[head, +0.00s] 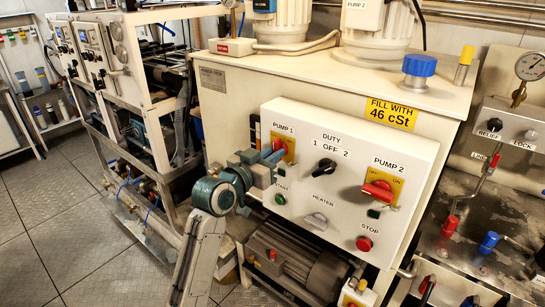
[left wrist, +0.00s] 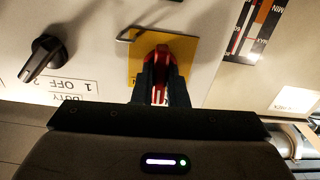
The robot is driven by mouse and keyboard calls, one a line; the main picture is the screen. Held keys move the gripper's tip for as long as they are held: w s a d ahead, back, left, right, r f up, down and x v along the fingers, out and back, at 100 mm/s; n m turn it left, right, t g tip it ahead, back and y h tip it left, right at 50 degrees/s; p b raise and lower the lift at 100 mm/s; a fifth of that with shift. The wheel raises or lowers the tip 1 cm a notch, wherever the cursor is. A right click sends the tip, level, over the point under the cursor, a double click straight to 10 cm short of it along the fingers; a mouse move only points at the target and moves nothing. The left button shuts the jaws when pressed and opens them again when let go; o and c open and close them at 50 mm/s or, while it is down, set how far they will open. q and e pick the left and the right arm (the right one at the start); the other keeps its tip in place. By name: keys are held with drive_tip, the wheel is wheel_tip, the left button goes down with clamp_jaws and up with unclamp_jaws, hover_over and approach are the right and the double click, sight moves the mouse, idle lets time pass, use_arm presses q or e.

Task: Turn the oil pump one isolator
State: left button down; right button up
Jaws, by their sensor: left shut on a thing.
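The pump 1 isolator is a red handle on a yellow plate (head: 290,146) under the PUMP 1 label, at the upper left of the white control box (head: 340,190). My left gripper (head: 274,157) reaches it from the left and hides most of the handle in the head view. In the left wrist view, the red handle (left wrist: 163,52) stands between the two dark fingers of my left gripper (left wrist: 161,72), which is shut on it. The yellow plate (left wrist: 136,65) shows around it. My right gripper is not in view.
The black duty knob (head: 324,165) is right of the isolator; it also shows in the left wrist view (left wrist: 42,55). The red pump 2 isolator (head: 377,191) is lower right. The green start button (head: 280,199) is just below my gripper. A motor (head: 300,262) lies below the box.

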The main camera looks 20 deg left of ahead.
use_arm(q)
drive_tip(key=shift+f+m, duration=0.15)
drive_tip(key=shift+m, duration=0.25)
drive_tip(key=c, duration=1.4)
unclamp_jaws()
drive_tip(key=shift+c, duration=0.2)
drive_tip(key=b+v, duration=0.2)
drive_tip(key=v, duration=0.9)
